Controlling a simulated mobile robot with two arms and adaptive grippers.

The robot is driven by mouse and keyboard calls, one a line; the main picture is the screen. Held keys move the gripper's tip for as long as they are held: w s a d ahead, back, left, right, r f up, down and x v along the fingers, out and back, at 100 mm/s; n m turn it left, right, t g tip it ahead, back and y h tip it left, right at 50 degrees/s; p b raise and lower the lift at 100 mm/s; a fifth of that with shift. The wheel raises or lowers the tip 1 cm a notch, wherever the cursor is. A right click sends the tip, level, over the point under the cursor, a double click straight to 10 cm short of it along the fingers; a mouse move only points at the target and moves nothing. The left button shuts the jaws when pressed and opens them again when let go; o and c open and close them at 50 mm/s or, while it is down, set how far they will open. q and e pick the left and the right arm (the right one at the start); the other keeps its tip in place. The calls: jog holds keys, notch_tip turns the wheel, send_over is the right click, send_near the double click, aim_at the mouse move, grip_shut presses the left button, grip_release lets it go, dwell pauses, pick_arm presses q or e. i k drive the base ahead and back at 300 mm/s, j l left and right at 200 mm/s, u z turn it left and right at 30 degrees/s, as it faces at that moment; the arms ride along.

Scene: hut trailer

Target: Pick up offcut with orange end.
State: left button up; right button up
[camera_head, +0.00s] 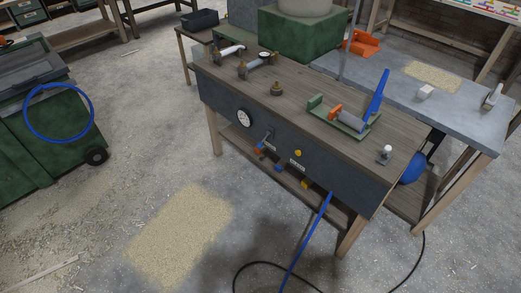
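No offcut with a clearly orange end can be made out. A long pale strip (42,271), perhaps an offcut, lies on the floor at the lower left; its end colour is too small to tell. Neither of my grippers is in view.
A wooden workbench (330,140) with a dark front panel holds fittings and a green tray (365,124) with a blue lever. A grey table (460,122) adjoins it. A green wheeled bin (50,150) stands left. A blue hose (305,240) and black cable cross the floor. Sawdust-strewn floor is open at centre-left.

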aim_at(263, 149)
jog(key=i+j+z, duration=0.1)
jog(key=z, duration=0.25)
jog(key=j+z, duration=0.15)
jog(key=z, duration=0.25)
jog(key=i+j+z, duration=0.2)
jog(key=j, duration=0.3)
jog(key=i+j+z, duration=0.15)
jog(key=j, duration=0.35)
jog(key=i+j+z, duration=0.2)
jog(key=j, duration=0.35)
jog(key=j+z, duration=0.15)
jog(key=j, duration=0.4)
